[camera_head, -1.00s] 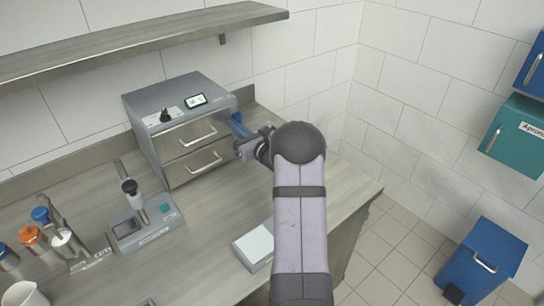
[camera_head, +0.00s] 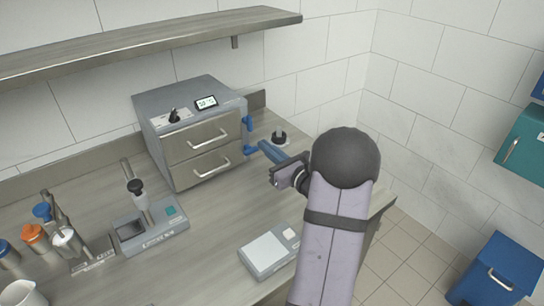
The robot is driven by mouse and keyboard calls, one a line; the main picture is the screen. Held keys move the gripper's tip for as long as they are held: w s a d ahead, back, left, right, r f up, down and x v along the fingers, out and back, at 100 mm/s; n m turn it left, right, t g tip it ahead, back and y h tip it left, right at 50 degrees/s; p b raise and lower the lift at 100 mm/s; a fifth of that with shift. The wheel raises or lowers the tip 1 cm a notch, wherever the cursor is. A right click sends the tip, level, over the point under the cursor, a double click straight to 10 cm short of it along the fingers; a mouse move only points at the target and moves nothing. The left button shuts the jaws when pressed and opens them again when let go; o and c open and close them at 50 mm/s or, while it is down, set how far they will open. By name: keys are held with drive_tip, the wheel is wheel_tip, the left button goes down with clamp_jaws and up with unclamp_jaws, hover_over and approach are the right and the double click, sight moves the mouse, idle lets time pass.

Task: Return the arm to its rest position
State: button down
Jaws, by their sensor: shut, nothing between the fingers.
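My gripper (camera_head: 268,149) is at the end of my lilac arm, just right of a grey two-drawer unit (camera_head: 200,150) on the counter. It points left and away toward the unit's right side. Its blue fingers look shut and hold nothing. Blue hook-like parts (camera_head: 248,123) show at the unit's right side, close to the fingertips; I cannot tell whether they touch.
The counter (camera_head: 205,235) holds a grey scale (camera_head: 267,252), a device with a black-knobbed rod (camera_head: 150,225), several capped bottles (camera_head: 35,236) and a black-topped item (camera_head: 279,138) behind my gripper. A shelf (camera_head: 150,42) overhangs the back. A blue bin (camera_head: 497,270) stands right.

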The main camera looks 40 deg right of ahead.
drive_tip(key=shift+s, duration=1.2)
